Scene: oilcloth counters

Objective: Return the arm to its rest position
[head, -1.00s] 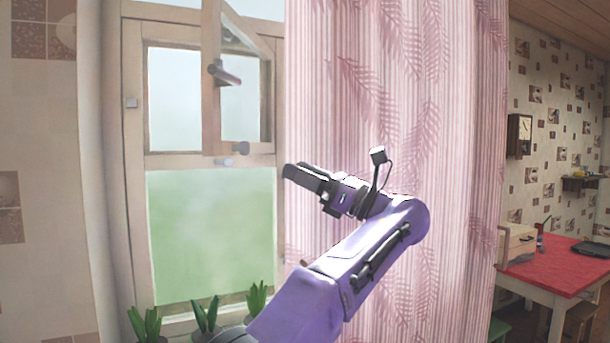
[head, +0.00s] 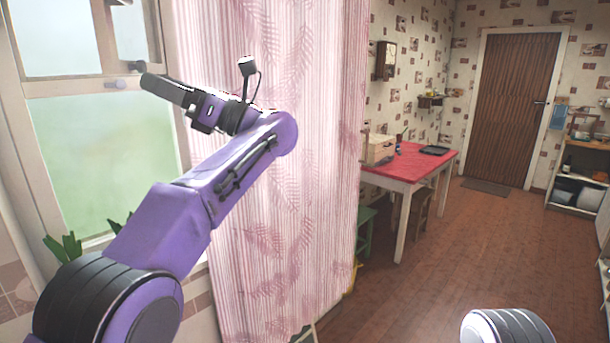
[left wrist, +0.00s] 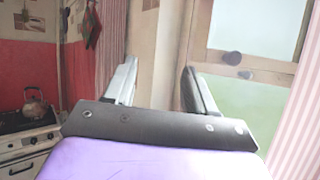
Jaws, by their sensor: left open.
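My left arm is purple and reaches up in front of the window and the pink curtain in the head view. My left gripper (head: 160,88) points left toward the window frame. The window frame shows through the gap. A rounded grey part of my right arm (head: 505,328) shows at the bottom right of the head view. My right gripper is out of view.
A pink striped curtain (head: 275,210) hangs close behind my left arm, beside the window (head: 90,150). A red-topped table (head: 420,165) stands farther back. Brown floor (head: 450,260) is open toward a wooden door (head: 510,110). The left wrist view shows a stove (left wrist: 22,140) with a kettle (left wrist: 36,107).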

